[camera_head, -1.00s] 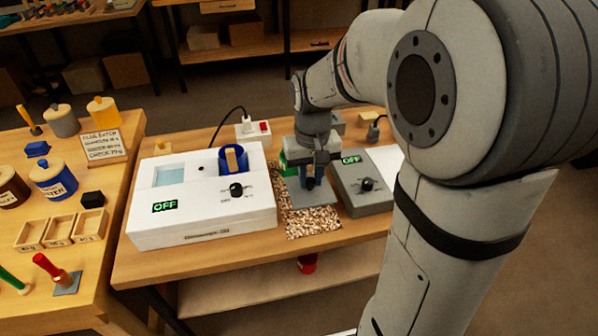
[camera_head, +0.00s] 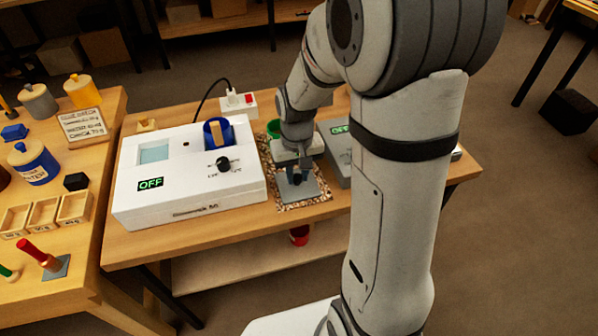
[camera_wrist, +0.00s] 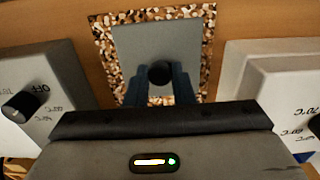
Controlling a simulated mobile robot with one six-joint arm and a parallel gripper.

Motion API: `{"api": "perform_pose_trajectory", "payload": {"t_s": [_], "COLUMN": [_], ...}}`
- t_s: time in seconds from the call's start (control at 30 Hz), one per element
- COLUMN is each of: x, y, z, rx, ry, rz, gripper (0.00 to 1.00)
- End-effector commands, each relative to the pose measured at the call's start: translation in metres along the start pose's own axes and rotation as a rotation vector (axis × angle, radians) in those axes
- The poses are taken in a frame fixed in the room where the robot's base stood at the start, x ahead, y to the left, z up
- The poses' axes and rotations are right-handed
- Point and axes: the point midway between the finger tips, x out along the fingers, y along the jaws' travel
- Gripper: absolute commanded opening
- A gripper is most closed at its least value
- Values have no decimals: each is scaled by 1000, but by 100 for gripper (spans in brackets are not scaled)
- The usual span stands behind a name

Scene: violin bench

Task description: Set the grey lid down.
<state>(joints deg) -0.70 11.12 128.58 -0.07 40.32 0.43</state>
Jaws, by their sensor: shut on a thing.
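The grey lid (camera_head: 310,186) is a flat square plate with a dark round knob (camera_wrist: 160,73). My gripper (camera_head: 297,180) points down and is shut on the knob. In the wrist view the lid (camera_wrist: 145,45) lies over a speckled mat (camera_wrist: 103,45), whose border shows around it. The lid looks level and very close to the mat; I cannot tell whether it touches. My fingers (camera_wrist: 162,85) hide the lid's near part.
A white box (camera_head: 200,190) with an OFF display and a blue cup (camera_head: 212,138) stands left of the mat. A grey box (camera_head: 336,155) stands close on the right. A green cup (camera_head: 273,128) is behind. A side table with jars is at left.

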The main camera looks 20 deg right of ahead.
Motion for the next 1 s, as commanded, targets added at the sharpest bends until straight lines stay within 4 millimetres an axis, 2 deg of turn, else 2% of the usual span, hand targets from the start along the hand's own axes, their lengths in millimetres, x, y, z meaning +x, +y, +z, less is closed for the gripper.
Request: {"api": "perform_pose_trajectory", "payload": {"t_s": [0.2, 0.23, 0.47, 0.77, 0.87, 1.0], "x": [4, 3, 2, -1, -10, -37], "y": [0, 0, 1, 1, 1, 1], "z": [0, 0, 0, 0, -1, -1], "rx": [1, 1, 1, 2, 2, 3], "ry": [0, 0, 0, 1, 5, 7], "rz": [0, 0, 0, 0, 0, 0], "gripper": [0, 23, 42, 44, 44, 44]}}
